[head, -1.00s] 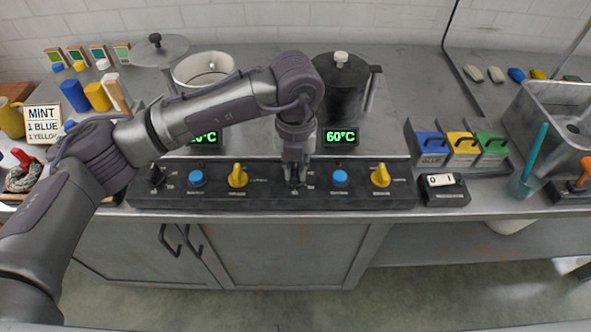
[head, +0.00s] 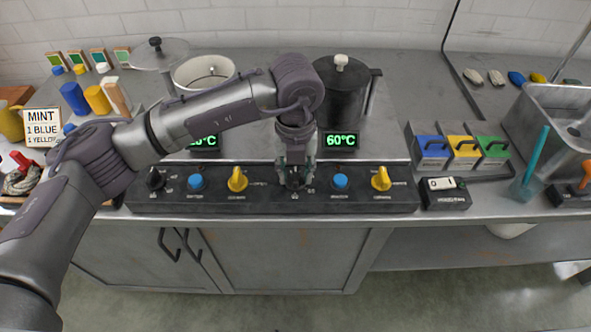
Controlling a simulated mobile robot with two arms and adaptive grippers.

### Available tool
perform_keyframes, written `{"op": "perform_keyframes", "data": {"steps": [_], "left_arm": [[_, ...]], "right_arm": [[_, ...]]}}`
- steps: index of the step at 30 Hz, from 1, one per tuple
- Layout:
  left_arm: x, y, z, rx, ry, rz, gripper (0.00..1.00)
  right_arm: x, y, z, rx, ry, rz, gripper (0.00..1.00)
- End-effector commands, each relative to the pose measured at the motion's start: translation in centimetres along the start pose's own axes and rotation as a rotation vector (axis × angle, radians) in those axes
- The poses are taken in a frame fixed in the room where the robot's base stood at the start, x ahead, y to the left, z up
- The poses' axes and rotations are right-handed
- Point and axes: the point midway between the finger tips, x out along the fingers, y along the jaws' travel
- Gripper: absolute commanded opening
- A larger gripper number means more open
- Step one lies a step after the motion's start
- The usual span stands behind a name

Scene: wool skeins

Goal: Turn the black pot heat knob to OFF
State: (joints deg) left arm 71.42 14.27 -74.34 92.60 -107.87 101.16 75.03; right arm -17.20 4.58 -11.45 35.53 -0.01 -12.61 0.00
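The black pot (head: 340,95) stands on the back of the counter, right of centre, with its lid on. The display (head: 340,141) in front of it reads 60°C. Its black heat knob (head: 295,181) is on the dark control panel (head: 265,203), below and left of that display. My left gripper (head: 295,180) points down over this knob. Its fingers look apart, one at each side of the knob. They hide much of the knob and its markings, so I cannot read its pointer. My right gripper is not in view.
The panel also carries another black knob (head: 155,179), blue buttons and yellow knobs (head: 381,179). A white pot (head: 203,72) stands behind my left arm. A small switch box (head: 445,193), coloured-handled bins (head: 463,148) and a sink (head: 560,120) are at the right.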

Motion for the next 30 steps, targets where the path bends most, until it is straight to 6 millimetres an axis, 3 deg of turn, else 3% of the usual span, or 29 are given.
{"op": "perform_keyframes", "data": {"steps": [7, 11, 24, 30], "left_arm": [[-0.1, 0.0, 0.0, 0.001, 0.000, 0.000, 0.40], [-1.1, 0.0, 0.0, 0.002, -0.001, -0.001, 0.40], [-9.7, 0.0, 0.1, 0.000, -0.003, 0.000, 0.40], [-11.7, 0.0, 0.0, 0.000, -0.001, -0.001, 0.40]], "right_arm": [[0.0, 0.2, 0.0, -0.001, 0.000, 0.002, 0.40], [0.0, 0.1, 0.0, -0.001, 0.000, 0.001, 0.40], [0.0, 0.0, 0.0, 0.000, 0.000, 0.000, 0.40], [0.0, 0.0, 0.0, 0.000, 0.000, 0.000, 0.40]]}}
